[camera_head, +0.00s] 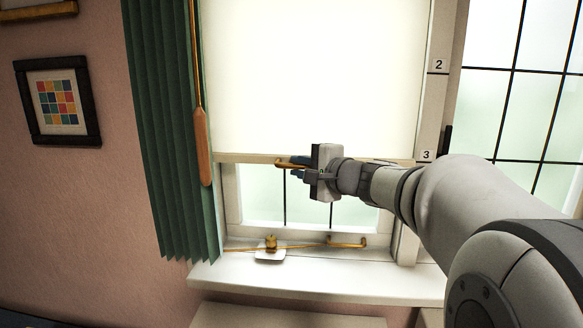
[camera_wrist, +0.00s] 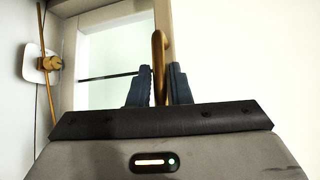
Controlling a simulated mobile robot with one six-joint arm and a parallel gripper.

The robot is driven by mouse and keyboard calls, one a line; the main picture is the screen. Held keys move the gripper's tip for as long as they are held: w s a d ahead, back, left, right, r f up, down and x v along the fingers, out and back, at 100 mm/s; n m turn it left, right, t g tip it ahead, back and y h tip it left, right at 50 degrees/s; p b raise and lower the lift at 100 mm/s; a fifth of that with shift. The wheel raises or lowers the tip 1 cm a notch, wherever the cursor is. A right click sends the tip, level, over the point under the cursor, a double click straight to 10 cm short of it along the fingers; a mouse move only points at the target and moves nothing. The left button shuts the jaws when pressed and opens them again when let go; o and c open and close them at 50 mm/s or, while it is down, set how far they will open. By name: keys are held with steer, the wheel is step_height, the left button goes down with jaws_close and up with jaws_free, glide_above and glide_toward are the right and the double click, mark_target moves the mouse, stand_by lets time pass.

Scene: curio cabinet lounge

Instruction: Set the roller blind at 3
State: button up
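The cream roller blind (camera_head: 315,75) hangs over the upper window, its bottom bar (camera_head: 240,158) roughly level with the "3" label (camera_head: 427,155) on the right frame, perhaps slightly below it. The "2" label (camera_head: 438,65) is higher up. A brass pull handle (camera_head: 284,163) is on the bottom bar. My gripper (camera_head: 298,169) is at this handle. In the wrist view, the brass handle (camera_wrist: 158,45) runs between the two dark fingers of my gripper (camera_wrist: 161,82), which are close on both sides of it. The bar behind my gripper is partly hidden.
A green curtain (camera_head: 165,120) and a wooden-ended rod (camera_head: 202,145) hang at left. A brass latch (camera_head: 271,243) with a long rod is low on the window, above the white sill (camera_head: 320,280). A gridded window (camera_head: 515,100) is at right.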

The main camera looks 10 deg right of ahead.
steer(key=shift+o, duration=1.4)
steer(key=v, duration=0.8)
steer(key=shift+w+f, duration=0.1)
steer(key=s+a+f+n+g+h+p, duration=0.2)
steer(key=s+a+f+n+g+p, duration=0.3)
steer(key=s, duration=0.3)
steer(key=s+a+f+n+g+h+p, duration=0.1)
steer(key=s+a+f+n+g+p, duration=0.25)
steer(key=s+f+n+g, duration=0.35)
steer(key=s+d+f+n+h+p, duration=0.1)
steer(key=s+d+n+h+p, duration=0.1)
steer(key=s, duration=0.4)
steer(key=d+h+p, duration=0.1)
steer(key=d+h, duration=0.1)
steer(key=shift+s+d+f+h, duration=0.25)
steer(key=shift+s+d+h, duration=0.05)
steer(key=shift+s+d, duration=0.05)
